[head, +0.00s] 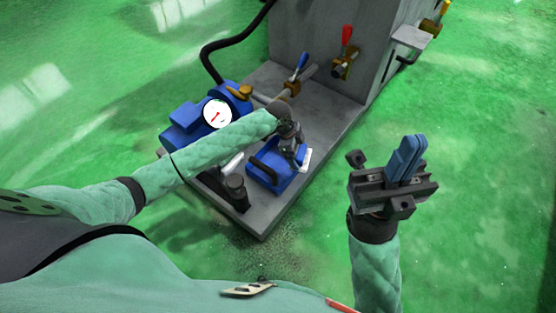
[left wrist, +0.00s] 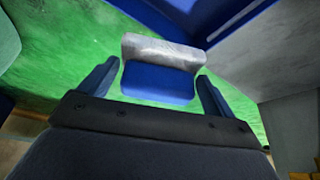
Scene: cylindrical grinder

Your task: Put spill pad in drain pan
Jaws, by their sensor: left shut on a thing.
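My left gripper (head: 297,154) is low over the blue drain pan (head: 268,177), at its right side. It is shut on the spill pad (head: 305,160), a small pad whose white part shows beside the fingers. In the left wrist view the pad (left wrist: 162,52) is between the two blue fingers, with a pale grey-white part above and a blue part below. The gripper hides part of the pan, and I cannot tell whether the pad touches it. My right gripper (head: 408,150) is raised at the right, its blue fingers together and empty.
The pan stands on a grey machine base (head: 262,221). A blue pump with a white gauge (head: 217,114) and a dark post (head: 235,190) are at its left. Blue- and red-handled valves (head: 346,37) are behind. The green floor at the right is clear.

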